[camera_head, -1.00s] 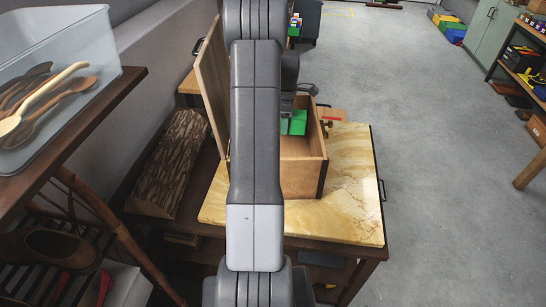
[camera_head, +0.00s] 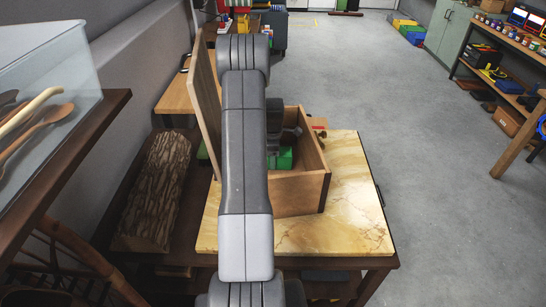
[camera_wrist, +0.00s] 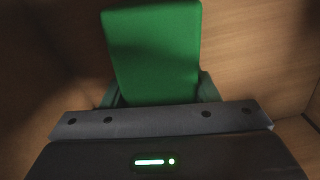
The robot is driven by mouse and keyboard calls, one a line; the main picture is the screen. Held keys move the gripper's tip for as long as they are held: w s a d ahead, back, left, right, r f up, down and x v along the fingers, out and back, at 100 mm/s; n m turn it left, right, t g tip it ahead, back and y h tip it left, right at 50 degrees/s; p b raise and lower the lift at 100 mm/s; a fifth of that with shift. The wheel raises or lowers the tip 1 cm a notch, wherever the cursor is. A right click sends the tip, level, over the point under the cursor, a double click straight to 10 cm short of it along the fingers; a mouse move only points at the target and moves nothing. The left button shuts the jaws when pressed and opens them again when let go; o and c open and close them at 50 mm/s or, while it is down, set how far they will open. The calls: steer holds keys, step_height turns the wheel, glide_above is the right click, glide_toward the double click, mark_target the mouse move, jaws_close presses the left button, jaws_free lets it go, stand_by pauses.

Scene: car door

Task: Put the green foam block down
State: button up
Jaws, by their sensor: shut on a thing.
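The green foam block (camera_head: 284,158) shows partly in the head view, inside the open wooden box (camera_head: 300,190). My arm hides part of it. In the wrist view the green block (camera_wrist: 153,45) stands out from between the two fingers, with wooden box surfaces around it. My gripper (camera_wrist: 158,92) is shut on the block, one finger at each side. In the head view my gripper (camera_head: 288,133) is down in the box. I cannot tell whether the block touches the box floor.
The box lid (camera_head: 206,95) stands raised on the left. The box sits on a marble-patterned top (camera_head: 345,225), bare in front and to the right. A log (camera_head: 153,190) lies to the left. A clear bin of wooden spoons (camera_head: 45,70) stands at the near left.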

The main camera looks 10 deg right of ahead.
steer(key=shift+f, duration=0.25)
steer(key=o, duration=1)
steer(key=shift+r, duration=0.1)
step_height(320, 180, up, 12)
steer(key=shift+r+b, duration=0.15)
steer(key=shift+b, duration=0.35)
